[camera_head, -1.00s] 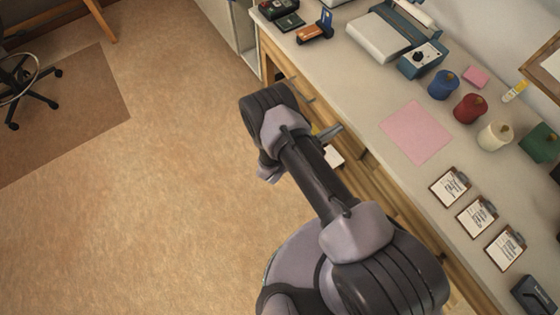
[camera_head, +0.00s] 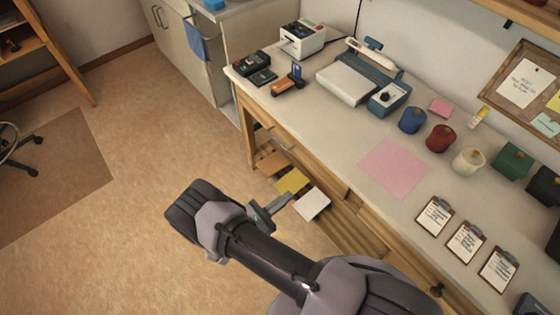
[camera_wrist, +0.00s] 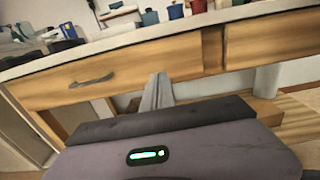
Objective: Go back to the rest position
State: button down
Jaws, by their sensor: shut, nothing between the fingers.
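My gripper (camera_head: 280,203) is seen side-on in the head view, beyond the bend of my arm. It is in the air over the floor in front of the workbench (camera_head: 345,140), pointing toward the bench front. In the wrist view its narrow grey fingers (camera_wrist: 157,92) are together with nothing between them. Behind them are a wooden drawer (camera_wrist: 110,76) with a dark handle and the open space under the bench. No contact with the bench shows.
The bench top holds a pink sheet (camera_head: 393,168), a scale-like device (camera_head: 350,82), several coloured pots including a red one (camera_head: 440,138), and clipboards (camera_head: 434,216). Coloured boards, one white (camera_head: 312,203), are below the bench edge. The floor (camera_head: 120,240) at left is open.

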jog(key=s+d+r+m+g+y, duration=0.1)
jog(key=d+r+m+g+y, duration=0.15)
jog(key=r+m+g, duration=0.65)
jog(key=d+r+m+g+y, duration=0.15)
jog(key=d+r+m, duration=0.3)
jog(key=r, duration=0.75)
jog(key=s+a+r+m+t+y, duration=0.1)
jog(key=s+r+m+t+y, duration=0.2)
jog(key=s+r+m+y, duration=0.3)
jog(key=s+r+m+t+y, duration=0.3)
jog(key=s+r+m+y, duration=0.3)
jog(key=r+m, duration=0.4)
notch_tip(320, 180, up, 4)
jog(key=shift+s+a+y, duration=0.35)
jog(key=shift+s+y, duration=0.05)
jog(key=shift+s, duration=0.35)
